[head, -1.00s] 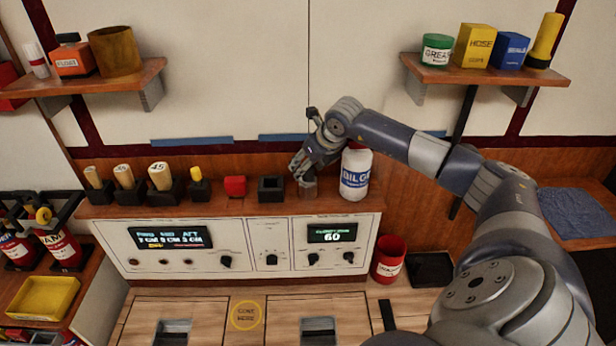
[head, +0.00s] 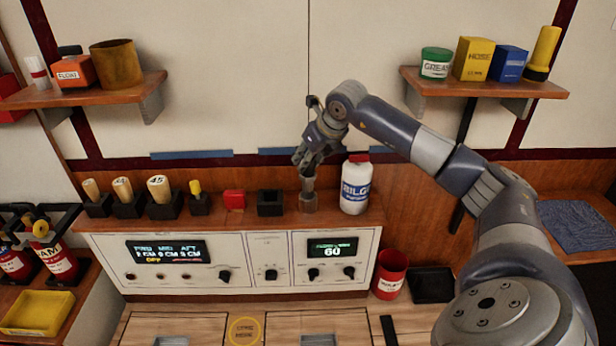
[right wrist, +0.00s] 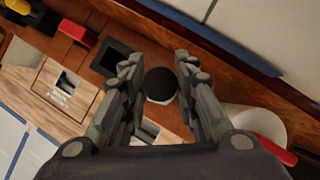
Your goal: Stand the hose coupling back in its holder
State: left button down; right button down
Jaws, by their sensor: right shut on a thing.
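The hose coupling (head: 308,184) looks like a short grey-brown upright piece, narrower on top, at the right of the console ledge. My right gripper (head: 306,172) points down over it and is shut on its upper part. In the right wrist view its round black top (right wrist: 160,84) shows between my fingers (right wrist: 158,70). Its lower part (head: 308,203) is at ledge level; I cannot tell whether it touches the ledge. An empty black square holder (head: 270,203) stands just left of it, also in the right wrist view (right wrist: 113,60). My left gripper is not in view.
A white bottle (head: 355,188) with a red cap stands close on the right. Left of the empty holder are a red block (head: 234,200), a yellow-topped piece (head: 196,188) and several wooden plugs in holders. The console front (head: 180,262) carries knobs and displays.

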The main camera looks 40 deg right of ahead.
notch_tip(320, 180, up, 4)
jog(key=shift+f, duration=0.15)
jog(key=shift+r, duration=0.3)
jog(key=shift+r+p, duration=2.55)
jog(key=shift+r, duration=0.3)
jog(key=shift+f, duration=0.1)
jog(key=shift+w+a+f, duration=0.2)
jog(key=shift+w+a, duration=0.05)
jog(key=w+a+f+b, duration=0.2)
jog(key=w+a+f, duration=0.2)
jog(key=w+a, duration=0.2)
jog(key=shift+a+f, duration=0.25)
jog(key=shift+a, duration=0.5)
jog(key=shift+w, duration=0.1)
